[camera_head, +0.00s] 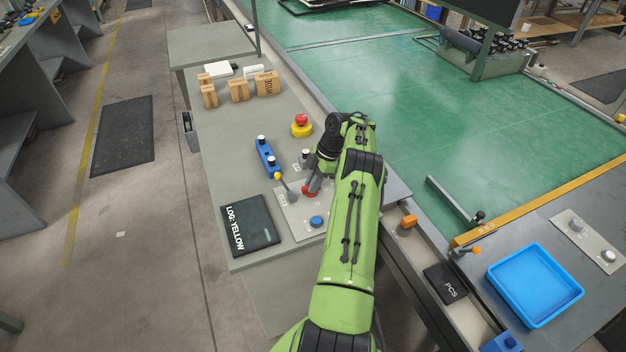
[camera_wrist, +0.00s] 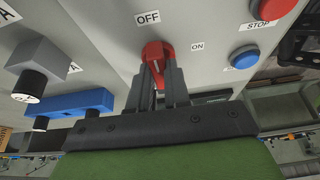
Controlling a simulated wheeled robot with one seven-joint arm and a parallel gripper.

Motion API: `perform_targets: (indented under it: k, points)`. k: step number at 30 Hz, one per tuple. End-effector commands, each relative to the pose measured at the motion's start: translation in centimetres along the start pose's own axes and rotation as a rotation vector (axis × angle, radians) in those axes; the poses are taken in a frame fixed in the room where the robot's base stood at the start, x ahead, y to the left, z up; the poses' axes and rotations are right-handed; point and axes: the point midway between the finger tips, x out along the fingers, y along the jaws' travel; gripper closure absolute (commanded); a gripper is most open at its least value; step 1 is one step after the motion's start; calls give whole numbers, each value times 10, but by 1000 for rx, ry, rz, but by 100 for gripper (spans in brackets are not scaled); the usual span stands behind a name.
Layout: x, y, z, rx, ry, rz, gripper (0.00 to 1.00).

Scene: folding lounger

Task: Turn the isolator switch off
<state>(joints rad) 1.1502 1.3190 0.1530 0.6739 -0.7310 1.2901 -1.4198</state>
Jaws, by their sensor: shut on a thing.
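The isolator switch is a red rotary handle (camera_wrist: 156,52) on a light grey panel (camera_wrist: 110,20) in the wrist view. The OFF label (camera_wrist: 148,17) is above the handle and the ON label (camera_wrist: 197,46) is to its right. My gripper (camera_wrist: 162,78) is shut on the red handle, with its dark fingers on either side of it. In the head view a bit of the red handle (camera_head: 309,191) shows beside my gripper (camera_head: 314,184); my green arm hides part of the panel. The handle's exact pointing direction is hard to tell between the fingers.
A lever with a yellow knob (camera_head: 278,176) and a blue button (camera_head: 317,221) are close by on the panel. A blue block with knobs (camera_head: 266,157), a red-and-yellow emergency stop (camera_head: 301,125) and a black log book (camera_head: 250,226) are on the grey bench (camera_head: 215,150).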

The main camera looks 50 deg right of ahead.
Motion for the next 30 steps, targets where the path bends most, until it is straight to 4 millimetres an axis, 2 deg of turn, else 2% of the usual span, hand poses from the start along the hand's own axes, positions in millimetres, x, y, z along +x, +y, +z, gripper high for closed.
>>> perform_targets:
  k: [17, 18, 23, 30]
  points:
    - [-1, 1, 0, -36, -1, -12, 100]
    - [0, 1, 0, -36, -1, -12, 82]
    - [0, 1, 0, -34, 0, -12, 57]
    - [0, 0, 0, -33, 0, -12, 57]
